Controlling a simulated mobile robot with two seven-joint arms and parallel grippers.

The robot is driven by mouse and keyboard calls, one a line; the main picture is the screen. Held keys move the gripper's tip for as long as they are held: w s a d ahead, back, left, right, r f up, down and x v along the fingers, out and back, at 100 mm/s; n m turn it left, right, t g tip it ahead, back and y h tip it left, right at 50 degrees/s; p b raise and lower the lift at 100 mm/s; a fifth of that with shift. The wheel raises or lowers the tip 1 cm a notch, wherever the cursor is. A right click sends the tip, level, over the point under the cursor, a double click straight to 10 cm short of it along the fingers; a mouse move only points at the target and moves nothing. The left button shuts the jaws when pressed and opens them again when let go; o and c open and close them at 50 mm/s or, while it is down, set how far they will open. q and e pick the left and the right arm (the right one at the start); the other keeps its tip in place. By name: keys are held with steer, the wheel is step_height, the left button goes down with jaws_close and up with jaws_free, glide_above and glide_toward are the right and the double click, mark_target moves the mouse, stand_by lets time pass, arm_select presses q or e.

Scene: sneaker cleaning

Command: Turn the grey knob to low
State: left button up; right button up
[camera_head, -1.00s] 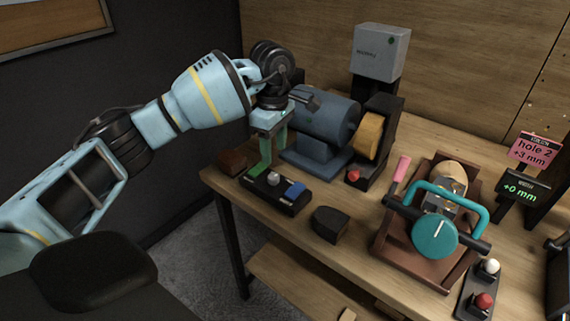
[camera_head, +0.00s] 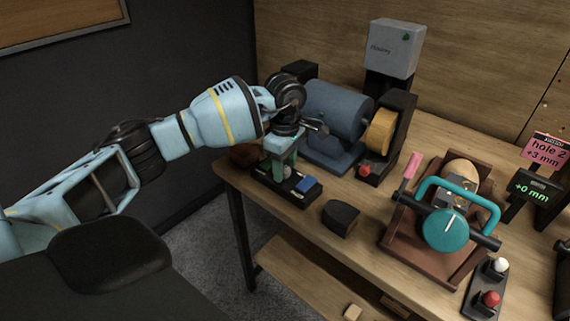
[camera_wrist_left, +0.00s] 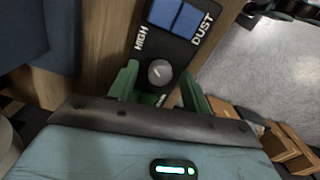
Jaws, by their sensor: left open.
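The grey knob (camera_wrist_left: 159,72) sits on a black control box (camera_head: 297,194) at the table's left front edge. In the wrist view it is round with a pale pointer line and lies between and just beyond the green fingertips of my left gripper (camera_wrist_left: 160,85). The label HIGH is readable beside it; some white lettering below the knob is partly hidden by the gripper. In the head view my left gripper (camera_head: 283,165) is open, right over the box, and partly hides the knob (camera_head: 288,171). I cannot tell whether the fingers touch it. My right gripper is not in view.
A blue switch (camera_wrist_left: 174,17) labelled DUST is on the same box. A blue grinder motor (camera_head: 337,112) with a tan wheel (camera_head: 381,131) stands behind. A dark block (camera_head: 341,217) and a clamp fixture with a teal dial (camera_head: 446,230) are to the right.

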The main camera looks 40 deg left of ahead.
arm_select(q)
steer(key=shift+c, duration=0.2)
steer(key=c, duration=1)
steer(key=shift+o, duration=0.2)
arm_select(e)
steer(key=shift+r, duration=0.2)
arm_select(q)
steer(key=n+p, duration=0.2)
steer(key=n, duration=0.2)
steer(key=shift+r, duration=0.2)
steer(key=n+p, duration=0.2)
steer(key=n, duration=0.2)
steer(key=shift+n, duration=0.3)
steer(key=n+p, duration=0.1)
steer(key=n, duration=0.3)
steer(key=shift+f+n+p, duration=0.1)
steer(key=shift+n+p, duration=0.3)
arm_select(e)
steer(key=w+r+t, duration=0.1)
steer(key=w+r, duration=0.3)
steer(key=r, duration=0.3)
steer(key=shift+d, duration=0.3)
arm_select(q)
steer(key=shift+f+n, duration=0.1)
steer(key=shift+n, duration=0.3)
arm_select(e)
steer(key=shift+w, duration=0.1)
